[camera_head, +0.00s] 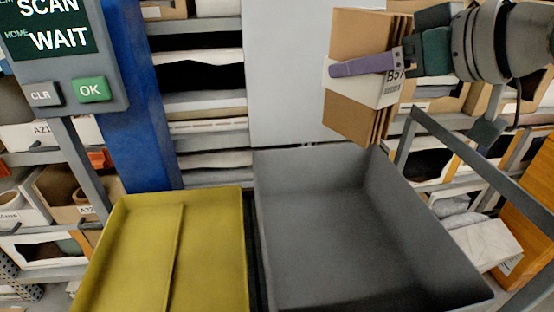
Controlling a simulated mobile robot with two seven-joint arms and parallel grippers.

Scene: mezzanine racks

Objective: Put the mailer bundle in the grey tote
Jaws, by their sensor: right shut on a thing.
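The mailer bundle (352,116) is a stack of brown cardboard mailers with a white band around its middle. My right gripper (372,64) comes in from the upper right and is shut on the bundle at the band, with a purple finger across its front face. The bundle is held upright above the back edge of the grey tote, its lower end close to the rim in the picture. The grey tote (410,222) stands open at the lower right and its visible inside is empty. My left gripper is not in view.
A yellow tote (212,250) with a divider stands left of the grey one. A screen panel (62,50) on a post is at the upper left, by a blue upright (139,100). A grey rail (490,165) runs along the right. Stocked shelves fill the back.

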